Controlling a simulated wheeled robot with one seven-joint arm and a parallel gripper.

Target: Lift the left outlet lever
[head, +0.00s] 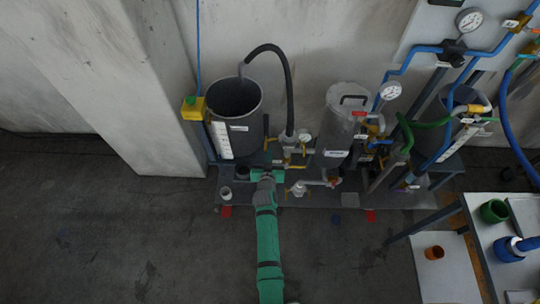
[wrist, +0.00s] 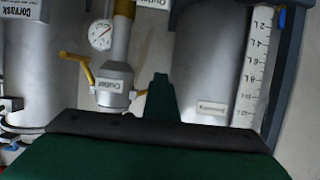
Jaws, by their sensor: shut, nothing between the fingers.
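My gripper (wrist: 160,95) shows in the wrist view as a dark green finger in front of a grey tank. It is shut and empty. In the head view my gripper (head: 262,174) is at the foot of the left tank (head: 236,125). The wrist picture is upside down. It shows a grey outlet fitting (wrist: 113,85) with an "Outlet" label and a yellow lever (wrist: 86,72) on its picture-left side. A second yellow piece (wrist: 139,93), perhaps the other lever, is just beside the finger. Whether they touch, I cannot tell.
A second tank (head: 338,130) and blue pipes stand right. A black hose (head: 288,85) arches above. A bench (head: 495,240) is at right front. The floor at left is clear.

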